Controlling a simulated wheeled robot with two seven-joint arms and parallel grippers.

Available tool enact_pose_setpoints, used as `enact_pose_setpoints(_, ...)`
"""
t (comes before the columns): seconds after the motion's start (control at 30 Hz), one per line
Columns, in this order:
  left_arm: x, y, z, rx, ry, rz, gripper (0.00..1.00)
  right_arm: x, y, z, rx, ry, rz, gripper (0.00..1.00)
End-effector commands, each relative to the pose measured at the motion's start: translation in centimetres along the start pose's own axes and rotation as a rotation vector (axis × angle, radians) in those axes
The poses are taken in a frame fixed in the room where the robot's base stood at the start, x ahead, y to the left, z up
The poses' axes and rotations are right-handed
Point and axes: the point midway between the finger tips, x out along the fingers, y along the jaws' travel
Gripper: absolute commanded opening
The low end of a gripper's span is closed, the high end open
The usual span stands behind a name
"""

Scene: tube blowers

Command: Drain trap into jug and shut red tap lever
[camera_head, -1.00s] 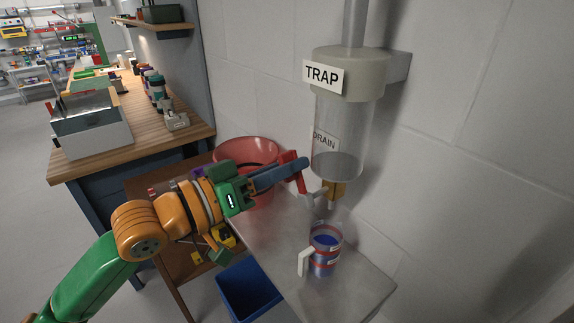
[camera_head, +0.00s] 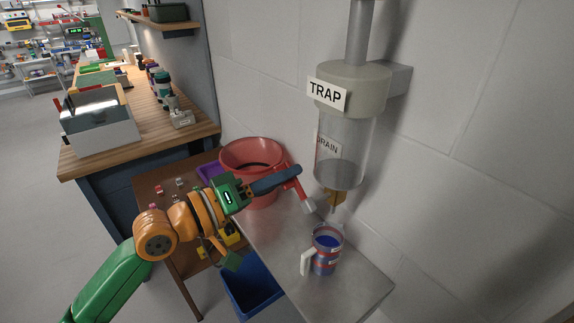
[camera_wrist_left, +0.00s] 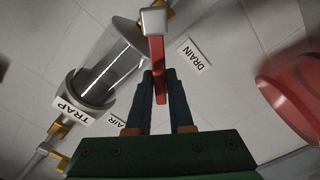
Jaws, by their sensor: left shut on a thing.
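The clear trap cylinder (camera_head: 345,150) hangs on the wall under a beige cap with a TRAP label; I see no liquid in it. A brass fitting (camera_head: 337,199) is at its bottom. My left gripper (camera_head: 298,171) is shut on the red lever (camera_head: 299,189), which has a grey end (camera_head: 309,206). The wrist view shows the lever (camera_wrist_left: 160,75) between the fingers (camera_wrist_left: 160,90). I cannot tell whether the grey end touches the brass fitting. The jug (camera_head: 324,255) stands upright below, with blue liquid and a white handle. My right gripper is out of view.
A red bucket (camera_head: 262,155) stands behind my left gripper, beside the metal shelf (camera_head: 350,285) that carries the jug. A blue bin (camera_head: 250,285) is below. A wooden workbench (camera_head: 140,125) with containers is at the left. The wall is close behind the trap.

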Motion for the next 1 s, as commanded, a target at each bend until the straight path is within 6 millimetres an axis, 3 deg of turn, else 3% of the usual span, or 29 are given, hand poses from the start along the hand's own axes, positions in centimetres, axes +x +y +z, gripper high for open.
enact_pose_setpoints(0.5, 0.0, -2.7, 0.6, -0.457, 0.001, 0.000, 0.00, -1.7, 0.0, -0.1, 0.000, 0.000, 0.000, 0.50)
enact_pose_setpoints(1.0, 0.0, -3.9, 1.3, -0.670, 0.000, 0.001, 0.00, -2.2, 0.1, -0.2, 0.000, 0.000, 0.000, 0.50)
